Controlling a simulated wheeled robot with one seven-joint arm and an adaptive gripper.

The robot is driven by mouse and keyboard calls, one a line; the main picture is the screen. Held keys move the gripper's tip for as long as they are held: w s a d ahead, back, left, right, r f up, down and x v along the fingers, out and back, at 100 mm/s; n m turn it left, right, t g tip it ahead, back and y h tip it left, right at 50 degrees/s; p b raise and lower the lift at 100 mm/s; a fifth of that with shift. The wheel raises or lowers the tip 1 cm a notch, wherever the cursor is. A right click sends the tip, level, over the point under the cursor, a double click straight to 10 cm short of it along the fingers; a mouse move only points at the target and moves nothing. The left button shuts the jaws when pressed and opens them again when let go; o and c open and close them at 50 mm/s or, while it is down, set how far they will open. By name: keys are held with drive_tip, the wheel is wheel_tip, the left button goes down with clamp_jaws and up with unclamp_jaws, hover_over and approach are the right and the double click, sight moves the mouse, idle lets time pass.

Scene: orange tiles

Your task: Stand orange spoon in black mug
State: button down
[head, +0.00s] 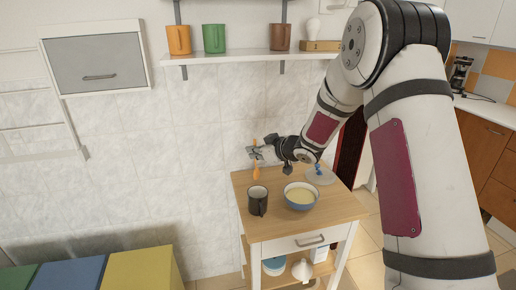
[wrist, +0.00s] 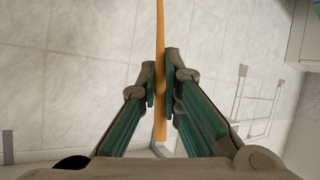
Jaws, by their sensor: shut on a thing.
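The orange spoon (head: 255,170) is held upright in my gripper (head: 256,153), above the back left of the small wooden table. In the wrist view the spoon (wrist: 160,50) runs as a thin orange strip between the two fingers of my gripper (wrist: 161,92). The black mug (head: 258,203) stands upright on the table's left side. The spoon's lower end is above and behind the mug, apart from it. The mug does not show in the wrist view.
A blue bowl (head: 301,203) with pale contents stands right of the mug on the table (head: 276,226). A clear item with a blue knob (head: 320,174) sits at the back right. A wall shelf (head: 235,57) with coloured mugs is above.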

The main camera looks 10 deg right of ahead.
wheel_tip(320, 180, down, 12)
drive_tip(key=b, duration=0.4)
drive_tip(key=shift+f, duration=0.15)
idle(0.8)
drive_tip(key=c, duration=1.7)
unclamp_jaws()
drive_tip(key=s+d, duration=0.2)
drive_tip(key=s, duration=0.2)
drive_tip(key=s+d, duration=0.2)
drive_tip(key=s, duration=0.1)
drive_tip(key=s+d, duration=0.2)
drive_tip(key=s, duration=0.2)
drive_tip(key=shift+s+r, duration=0.3)
drive_tip(key=shift+s, duration=0.05)
